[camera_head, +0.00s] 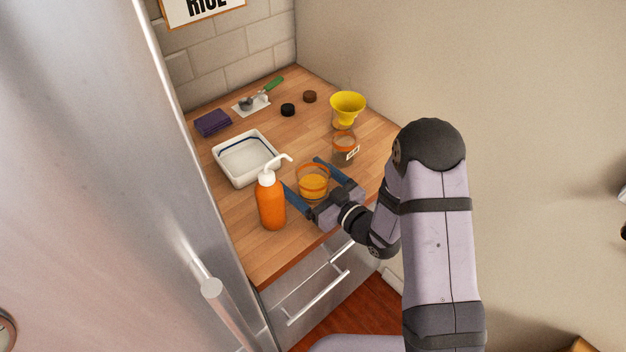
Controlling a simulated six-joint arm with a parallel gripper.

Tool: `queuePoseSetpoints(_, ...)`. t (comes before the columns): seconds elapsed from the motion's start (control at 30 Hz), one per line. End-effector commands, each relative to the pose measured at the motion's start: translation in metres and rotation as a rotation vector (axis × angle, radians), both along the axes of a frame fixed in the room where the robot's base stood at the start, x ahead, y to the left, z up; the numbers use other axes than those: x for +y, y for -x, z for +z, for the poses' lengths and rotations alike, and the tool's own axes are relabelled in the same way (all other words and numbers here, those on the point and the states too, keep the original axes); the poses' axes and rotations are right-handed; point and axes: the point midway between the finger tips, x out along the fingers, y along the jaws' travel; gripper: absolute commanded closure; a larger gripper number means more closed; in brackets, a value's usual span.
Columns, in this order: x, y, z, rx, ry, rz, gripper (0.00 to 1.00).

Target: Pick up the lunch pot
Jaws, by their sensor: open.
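A short clear pot (313,185) with an orange rim and orange-yellow contents, which looks like the lunch pot, stands upright on the wooden counter. My gripper (300,171) is open, with one blue finger to the left of the pot and the other to its upper right. The pot sits between the fingers. I cannot tell whether either finger touches it. The gripper's body lies at the pot's lower right.
An orange pump bottle (271,203) stands close left of the left finger. A labelled jar (344,149) is behind the right finger, near a yellow funnel (347,105). A white tray (221,158) lies behind. A fridge flanks the left, a wall the right.

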Motion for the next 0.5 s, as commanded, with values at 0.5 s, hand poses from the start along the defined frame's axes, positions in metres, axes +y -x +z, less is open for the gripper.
queuePoseSetpoints(0.5,0.0068,-0.0066,-0.001,0.0,0.0,0.0,0.48)
